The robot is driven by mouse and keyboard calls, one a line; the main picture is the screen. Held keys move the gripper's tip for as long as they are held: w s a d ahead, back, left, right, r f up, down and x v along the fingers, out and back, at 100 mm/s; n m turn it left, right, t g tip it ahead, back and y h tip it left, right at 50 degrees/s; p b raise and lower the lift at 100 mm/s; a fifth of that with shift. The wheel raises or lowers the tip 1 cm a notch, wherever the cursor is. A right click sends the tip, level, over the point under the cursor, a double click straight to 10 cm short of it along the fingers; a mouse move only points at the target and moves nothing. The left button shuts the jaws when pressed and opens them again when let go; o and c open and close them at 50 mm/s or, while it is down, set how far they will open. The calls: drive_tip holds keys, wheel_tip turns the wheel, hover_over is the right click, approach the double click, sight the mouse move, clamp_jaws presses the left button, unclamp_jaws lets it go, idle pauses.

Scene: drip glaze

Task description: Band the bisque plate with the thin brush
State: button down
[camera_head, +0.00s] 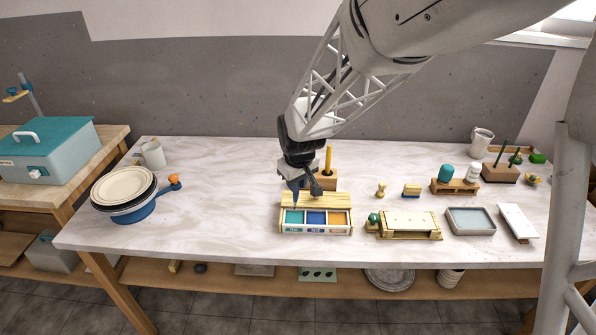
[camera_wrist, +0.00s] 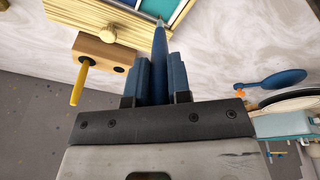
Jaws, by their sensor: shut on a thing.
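My gripper (camera_head: 306,186) is shut on a dark blue brush (camera_wrist: 159,45), which stands between the two fingers in the wrist view. In the head view the brush (camera_head: 295,194) points down at the teal compartment (camera_head: 293,217) of a wooden glaze box. I cannot tell whether its tip touches the glaze. The box also has a blue compartment (camera_head: 316,217) and an orange one (camera_head: 338,218). The cream bisque plate (camera_head: 123,184) lies at the left on a dark disc above a blue wheel base (camera_head: 135,213). The plate's edge (camera_wrist: 290,102) shows at the right of the wrist view.
A wooden holder (camera_head: 326,183) with a yellow-handled tool (camera_head: 329,160) stands behind the glaze box. A blue arm with an orange knob (camera_head: 174,181) sticks out from the wheel. A mug (camera_head: 153,155) stands behind the plate. The table between plate and box is clear.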

drive_tip(key=shift+s+x, duration=0.2)
drive_tip(key=shift+x, duration=0.8)
drive_tip(key=shift+s+x, duration=0.2)
drive_tip(key=shift+x, duration=0.8)
drive_tip(key=shift+d+f, duration=0.15)
drive_tip(key=shift+v, duration=1.65)
drive_tip(key=shift+w+v, duration=0.2)
drive_tip(key=shift+v, duration=0.8)
drive_tip(key=shift+w+v, duration=0.15)
drive_tip(key=shift+v, duration=0.8)
drive_tip(key=shift+w+a, duration=0.1)
drive_tip(key=shift+a, duration=0.15)
